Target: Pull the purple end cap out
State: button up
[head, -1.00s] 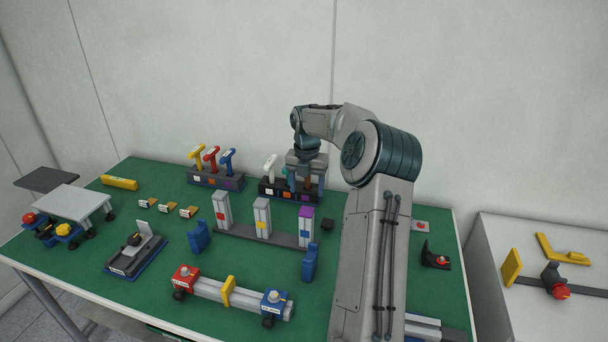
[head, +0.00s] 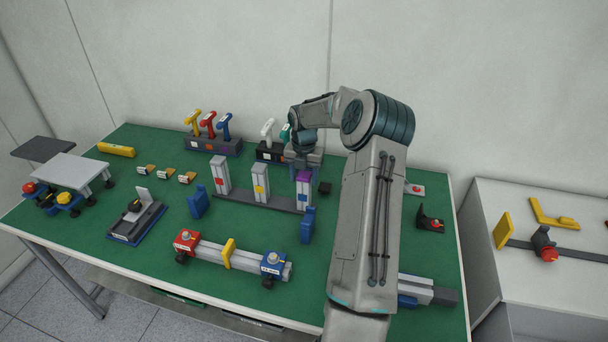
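The purple end cap (head: 303,178) sits at the top of the rightmost of three upright grey profiles. Its upper part is partly hidden by my gripper (head: 303,167). My gripper points down right over the cap, close to it. The fingertips are small and unclear, so I cannot tell whether they are open or touch the cap. The rightmost profile (head: 303,198) stands upright on a dark base rail (head: 238,198). The other two profiles, with red and yellow marks, stand to its left.
A rack with yellow, red and blue-handled tools (head: 212,143) stands behind left. Another tool rack (head: 270,152) is just behind my gripper. Blue brackets (head: 307,226) and a lying profile with red and blue ends (head: 228,256) are in front. My arm hides the table's right part.

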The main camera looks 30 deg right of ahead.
aim_at(304, 175)
jog(key=c, duration=0.6)
jog(key=shift+r, duration=0.1)
jog(key=shift+r, duration=0.1)
jog(key=shift+r+p, duration=0.85)
jog(key=shift+r, duration=0.1)
jog(key=shift+r+p, duration=1.1)
jog(key=shift+r, duration=0.3)
